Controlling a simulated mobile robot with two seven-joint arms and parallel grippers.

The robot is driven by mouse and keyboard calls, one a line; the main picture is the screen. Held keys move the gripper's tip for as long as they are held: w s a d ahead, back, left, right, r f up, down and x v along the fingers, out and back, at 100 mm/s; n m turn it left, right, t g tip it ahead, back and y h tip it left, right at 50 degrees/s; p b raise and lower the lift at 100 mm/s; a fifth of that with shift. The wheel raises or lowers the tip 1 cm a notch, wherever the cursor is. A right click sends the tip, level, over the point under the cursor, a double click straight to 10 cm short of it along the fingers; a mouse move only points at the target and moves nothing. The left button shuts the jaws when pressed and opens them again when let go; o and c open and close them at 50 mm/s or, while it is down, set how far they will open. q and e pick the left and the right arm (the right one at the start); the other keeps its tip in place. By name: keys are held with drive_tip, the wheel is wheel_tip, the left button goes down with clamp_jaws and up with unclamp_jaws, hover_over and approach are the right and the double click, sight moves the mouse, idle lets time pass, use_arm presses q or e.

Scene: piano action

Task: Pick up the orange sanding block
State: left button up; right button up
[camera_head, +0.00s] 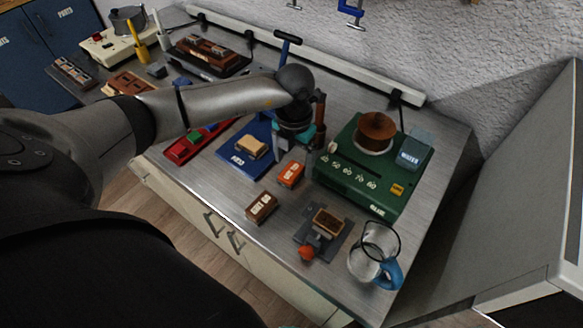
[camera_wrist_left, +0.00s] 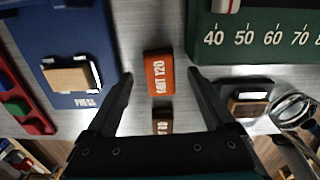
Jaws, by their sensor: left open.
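The orange sanding block (camera_head: 291,174) lies on the grey bench between the blue tray and the green glue unit. In the left wrist view the orange block (camera_wrist_left: 158,74), with white "GRIT 120" lettering, shows between my gripper's fingers. My left gripper (camera_head: 295,154) is open and empty above the bench, close to the block. In the left wrist view, one finger is on each side of the block with a gap between. The height of the fingertips over it is hard to tell. My right gripper is not in view.
A brown block (camera_head: 261,207) lies nearer the bench's front edge. The blue tray (camera_head: 240,164) holds a tan block on the left. The green glue unit (camera_head: 340,180) with a brown pot stands on the right. A small clamp stand (camera_head: 322,232) and a blue-handled jug (camera_head: 370,262) stand at front right.

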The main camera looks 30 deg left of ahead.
sight(294, 169)
use_arm(q)
wheel_tip(294, 169, down, 2)
clamp_jaws()
idle(0.8)
drive_tip(key=shift+r, duration=0.1)
wheel_tip(294, 169, up, 20)
drive_tip(key=p, duration=0.1)
idle(0.5)
